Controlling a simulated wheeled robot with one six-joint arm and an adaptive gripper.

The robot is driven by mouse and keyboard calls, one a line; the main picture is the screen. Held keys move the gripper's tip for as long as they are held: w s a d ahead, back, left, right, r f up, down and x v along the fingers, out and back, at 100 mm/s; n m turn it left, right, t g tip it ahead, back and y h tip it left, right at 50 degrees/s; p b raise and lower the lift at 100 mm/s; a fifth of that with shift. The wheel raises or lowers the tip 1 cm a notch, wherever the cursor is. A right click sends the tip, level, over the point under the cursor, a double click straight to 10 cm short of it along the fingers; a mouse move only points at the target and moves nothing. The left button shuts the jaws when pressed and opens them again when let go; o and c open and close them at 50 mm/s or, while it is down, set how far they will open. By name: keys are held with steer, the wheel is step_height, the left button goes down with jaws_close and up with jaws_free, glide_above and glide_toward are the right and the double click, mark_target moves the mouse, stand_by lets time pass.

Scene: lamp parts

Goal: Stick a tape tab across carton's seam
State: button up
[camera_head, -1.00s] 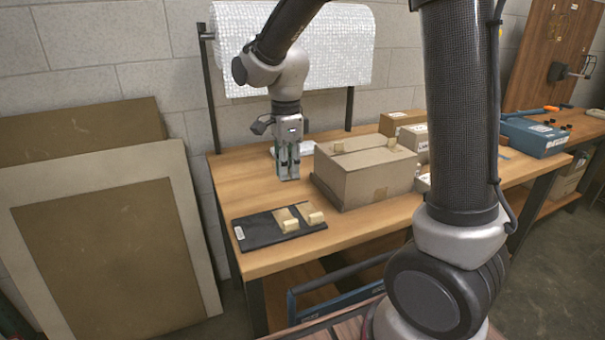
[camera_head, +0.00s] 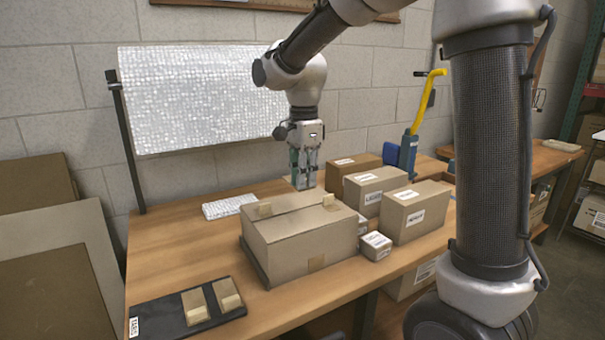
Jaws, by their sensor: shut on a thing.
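The carton (camera_head: 300,249) is a closed brown box on the workbench, in the middle of the view. At the front left, a black board (camera_head: 157,318) carries two tan tape tabs with raised grips, a left one (camera_head: 195,307) and a right one (camera_head: 228,294). My gripper (camera_head: 303,184) points down by the carton's far top edge. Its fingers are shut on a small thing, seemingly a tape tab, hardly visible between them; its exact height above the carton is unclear.
Several labelled boxes stand right of the carton, including a tall one (camera_head: 414,212) and a small one (camera_head: 375,246). A roll of bubble wrap (camera_head: 200,95) hangs behind. A blue and yellow tool (camera_head: 418,125) stands at the back right. Bench left of the carton is clear.

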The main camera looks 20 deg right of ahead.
mark_target(303, 217)
steer(key=shift+a+f, duration=0.1)
steer(key=shift+f, duration=3.35)
steer(key=shift+f, duration=0.5)
steer(key=o, duration=0.8)
steer(key=shift+c, duration=0.2)
steer(key=shift+o, duration=0.3)
steer(key=shift+r, duration=0.1)
